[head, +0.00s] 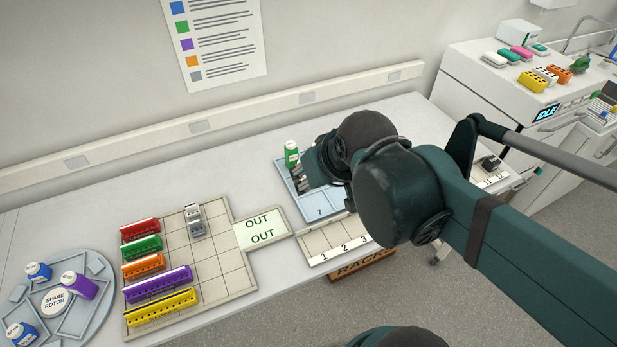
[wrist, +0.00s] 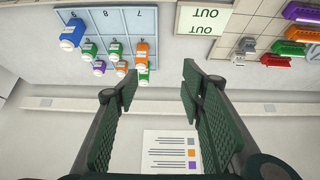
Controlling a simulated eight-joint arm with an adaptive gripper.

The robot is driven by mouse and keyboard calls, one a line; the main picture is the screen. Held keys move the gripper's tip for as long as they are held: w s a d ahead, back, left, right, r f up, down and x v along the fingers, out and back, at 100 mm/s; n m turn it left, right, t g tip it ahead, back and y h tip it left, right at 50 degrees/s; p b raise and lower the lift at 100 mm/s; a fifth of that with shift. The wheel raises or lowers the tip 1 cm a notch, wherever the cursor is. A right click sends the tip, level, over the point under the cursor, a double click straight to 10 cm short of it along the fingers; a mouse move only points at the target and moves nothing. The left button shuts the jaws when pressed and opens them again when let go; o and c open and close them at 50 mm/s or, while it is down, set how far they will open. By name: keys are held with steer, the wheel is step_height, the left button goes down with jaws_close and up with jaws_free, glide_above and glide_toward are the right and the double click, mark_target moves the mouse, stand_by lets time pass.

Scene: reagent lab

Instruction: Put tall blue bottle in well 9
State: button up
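My gripper (wrist: 158,88) is open, with nothing between its fingers. In the head view my gripper (head: 301,182) is above the blue tray (head: 334,204), and my arm hides much of the tray. In the wrist view, seen upside down, the tray (wrist: 150,22) has labels that appear to read 9, 8 and 7. A blue bottle (wrist: 71,34) with a white cap stands in the column labelled 9, apart from my fingers. Its base and exact seating are hard to see. Two more blue bottles (head: 38,271) (head: 22,333) are on the spare rotor (head: 55,302) in the head view.
Green (wrist: 89,52), purple (wrist: 99,68) and orange (wrist: 141,52) bottles stand close together on the tray. Left of it are an OUT plate (head: 262,228) and a rack (head: 228,262) with coloured strips. A numbered rack (head: 322,243) lies in front.

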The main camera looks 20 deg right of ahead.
steer(key=shift+s+a+r, duration=0.25)
steer(key=shift+s+a, duration=0.45)
steer(key=shift+a, duration=0.05)
step_height(320, 180, down, 6)
steer(key=b, duration=0.6)
stand_by(1.0)
